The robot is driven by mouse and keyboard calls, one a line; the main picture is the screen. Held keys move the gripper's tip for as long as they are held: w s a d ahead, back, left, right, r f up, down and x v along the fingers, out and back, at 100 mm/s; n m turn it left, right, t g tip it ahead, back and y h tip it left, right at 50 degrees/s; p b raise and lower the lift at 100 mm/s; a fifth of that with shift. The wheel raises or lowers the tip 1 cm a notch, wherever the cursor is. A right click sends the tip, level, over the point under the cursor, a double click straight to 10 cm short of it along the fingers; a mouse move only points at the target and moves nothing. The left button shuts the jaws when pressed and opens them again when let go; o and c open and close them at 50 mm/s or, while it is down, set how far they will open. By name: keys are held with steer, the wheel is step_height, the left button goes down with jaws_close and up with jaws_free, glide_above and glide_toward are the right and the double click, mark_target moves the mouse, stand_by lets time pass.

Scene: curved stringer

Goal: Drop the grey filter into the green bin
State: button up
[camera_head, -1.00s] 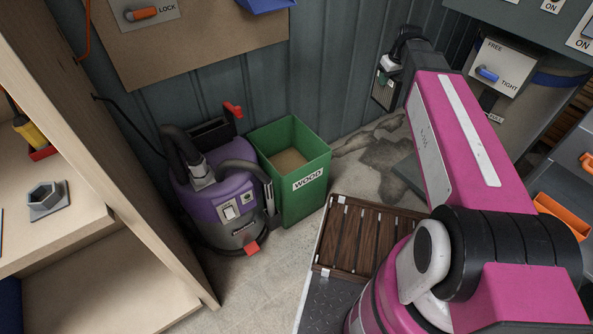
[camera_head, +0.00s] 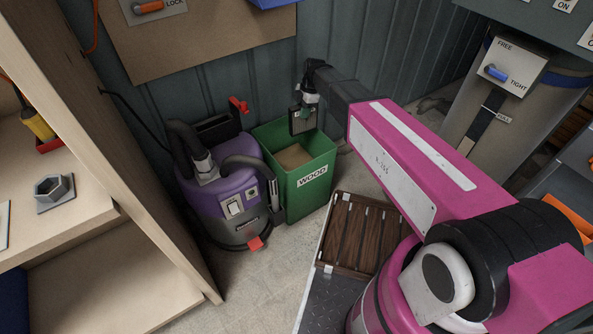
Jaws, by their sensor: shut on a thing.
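The green bin (camera_head: 312,182) labelled WOOD stands on the floor by the wall, open at the top, with a brown bottom showing inside. My gripper (camera_head: 303,108) points down above the bin's back right part. It is shut on the grey filter (camera_head: 302,122), a flat dark-framed piece that hangs upright at about the height of the bin's rim in the picture. The fingertips are small and partly hidden. I cannot tell the exact height of the filter over the rim.
A purple vacuum cleaner (camera_head: 228,197) stands against the bin's left side, its hose near the rim. A wooden shelf unit (camera_head: 150,190) is at the left. A slatted wooden platform (camera_head: 355,235) lies in front of the bin. A grey drum (camera_head: 480,120) stands at the right.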

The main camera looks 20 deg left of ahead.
mark_target(296, 129)
steer(key=shift+n, duration=0.8)
steer(key=f, duration=0.1)
steer(key=s+a+f, duration=0.1)
steer(key=a+f, duration=0.1)
steer(key=shift+s+f, duration=0.25)
steer(key=shift+s, duration=0.05)
steer(key=shift+f, duration=2.9)
steer(key=o, duration=1.1)
steer(key=shift+c, duration=0.2)
steer(key=v, duration=1.1)
steer(key=shift+w+a, duration=0.1)
steer(key=shift+a, duration=0.05)
